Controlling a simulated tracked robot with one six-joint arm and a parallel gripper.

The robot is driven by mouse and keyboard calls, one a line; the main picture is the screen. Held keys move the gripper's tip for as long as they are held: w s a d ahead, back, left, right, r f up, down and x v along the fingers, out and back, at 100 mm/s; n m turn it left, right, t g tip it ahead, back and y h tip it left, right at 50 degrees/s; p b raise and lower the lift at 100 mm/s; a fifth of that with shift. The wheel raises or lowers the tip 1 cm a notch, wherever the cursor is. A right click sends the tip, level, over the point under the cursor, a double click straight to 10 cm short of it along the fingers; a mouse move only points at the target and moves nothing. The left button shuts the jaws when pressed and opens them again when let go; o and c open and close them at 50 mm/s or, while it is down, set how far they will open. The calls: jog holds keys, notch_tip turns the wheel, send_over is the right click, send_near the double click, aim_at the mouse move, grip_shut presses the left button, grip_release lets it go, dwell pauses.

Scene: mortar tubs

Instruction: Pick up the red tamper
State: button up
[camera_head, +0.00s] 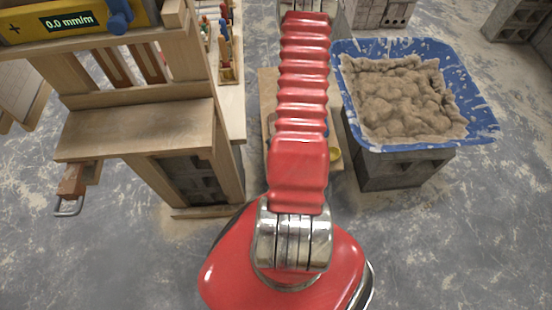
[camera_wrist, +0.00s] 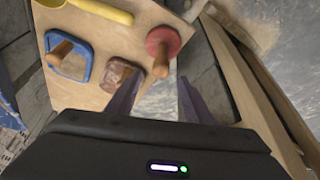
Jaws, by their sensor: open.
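The red tamper (camera_wrist: 172,38) is in the wrist view at upper middle, a round red plate with a wooden handle that points towards the camera. It is on a light wooden board (camera_wrist: 118,18). My gripper (camera_wrist: 160,82) is open, with its two dark fingers apart and nothing seen between them. The handle's end shows just beyond the fingertips, nearer the left one. I cannot tell the exact gap in depth. In the head view my red arm hides the tamper and the gripper.
Beside the tamper are a brown block tool (camera_wrist: 122,78), a blue-framed tool (camera_wrist: 86,66) and a yellow tool (camera_wrist: 108,10). In the head view, a blue mortar tub (camera_head: 470,105) stands on a grey block at right, and a wooden bench (camera_head: 140,130) stands at left.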

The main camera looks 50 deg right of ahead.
jog(key=shift+w+d+f, duration=0.1)
jog(key=shift+w+f, duration=0.05)
jog(key=shift+f, duration=0.3)
jog(key=shift+f, duration=0.15)
jog(key=shift+x, duration=2.5)
jog(key=shift+c, duration=0.2)
grip_shut()
